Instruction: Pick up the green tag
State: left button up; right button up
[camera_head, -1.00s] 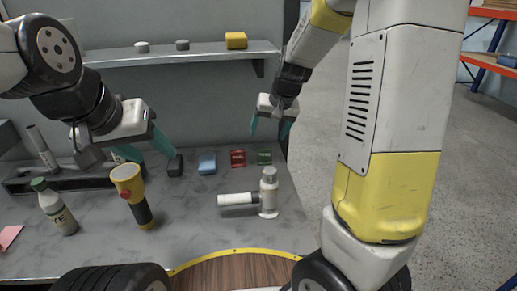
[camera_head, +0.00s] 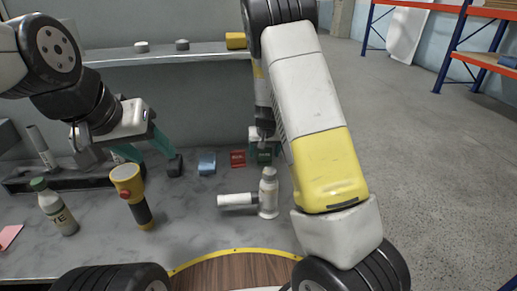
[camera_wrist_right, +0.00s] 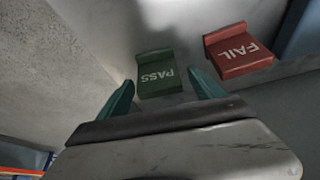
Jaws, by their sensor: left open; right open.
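The green tag (camera_wrist_right: 157,76), marked PASS, lies on the bench in the right wrist view, ahead of and between the fingertips of my right gripper (camera_wrist_right: 163,88). In the head view the green tag (camera_head: 264,157) is at the back right of the bench, partly hidden by my right gripper (camera_head: 265,146). The right gripper is open and holds nothing. I cannot tell whether a finger touches the tag. My left gripper (camera_head: 158,150) is open and empty above the back left of the bench.
A red FAIL tag (camera_wrist_right: 238,50) lies beside the green tag; it also shows in the head view (camera_head: 238,159). A blue block (camera_head: 207,162), a white bottle (camera_head: 268,192), a yellow torch (camera_head: 130,190) and a green-capped bottle (camera_head: 55,207) stand around. A shelf (camera_head: 200,54) runs above.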

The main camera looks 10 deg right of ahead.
jog(key=shift+w+f, duration=0.3)
jog(key=shift+f, duration=0.35)
jog(key=c, duration=1.5)
jog(key=shift+o, duration=0.2)
jog(key=shift+r, duration=0.1)
